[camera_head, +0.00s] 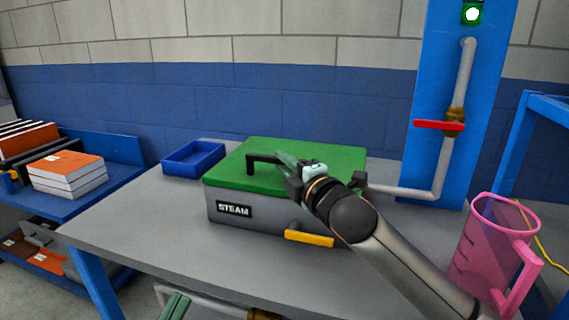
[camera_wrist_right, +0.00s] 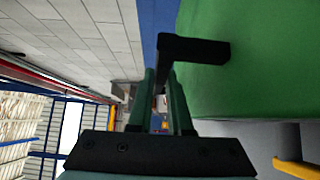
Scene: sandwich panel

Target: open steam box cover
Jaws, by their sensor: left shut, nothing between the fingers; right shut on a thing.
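The grey steam box (camera_head: 278,222) stands on the table with a "STEAM" label on its front. Its green cover (camera_head: 325,155) lies flat on top and looks closed; it also shows in the wrist view (camera_wrist_right: 270,70). A black handle (camera_head: 252,161) rises from the cover, also seen in the wrist view (camera_wrist_right: 195,47). My right gripper (camera_head: 284,160) is shut on the handle, with its green fingers (camera_wrist_right: 163,92) on either side of the bar. My left gripper (camera_head: 174,306) is shut and empty at the bottom edge, low in front of the table.
A blue tray (camera_head: 193,160) sits left of the box. A pink pitcher (camera_head: 483,245) stands at the right front. A pipe with a red valve handle (camera_head: 439,125) runs down the blue panel behind the table. The table's left front is clear.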

